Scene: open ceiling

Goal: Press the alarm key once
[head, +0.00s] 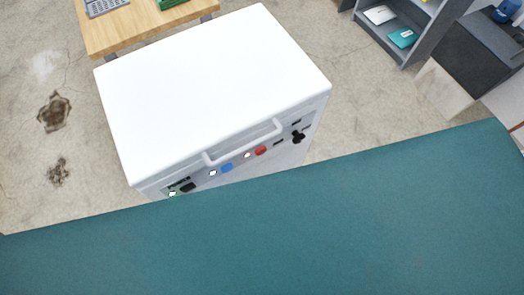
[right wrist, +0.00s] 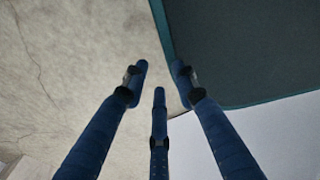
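A white box-shaped machine (head: 215,95) stands on the floor in the head view. Its front panel has a red round button (head: 261,151), a blue button (head: 227,168), small white round parts (head: 213,173) and a black knob (head: 298,136). A small green and dark part (head: 180,185) sits at the panel's left end. No label is readable, so I cannot tell which is the alarm key. My right gripper (right wrist: 159,76) shows in the right wrist view with its blue fingers apart and nothing between them. My left gripper is not in view.
A handle (head: 243,143) sticks out along the machine's top front edge. A wooden table (head: 140,27) stands behind it. A grey shelf (head: 415,55) and a dark cabinet (head: 478,60) stand at the right. A teal surface fills the bottom. Bare floor (head: 50,130) lies left.

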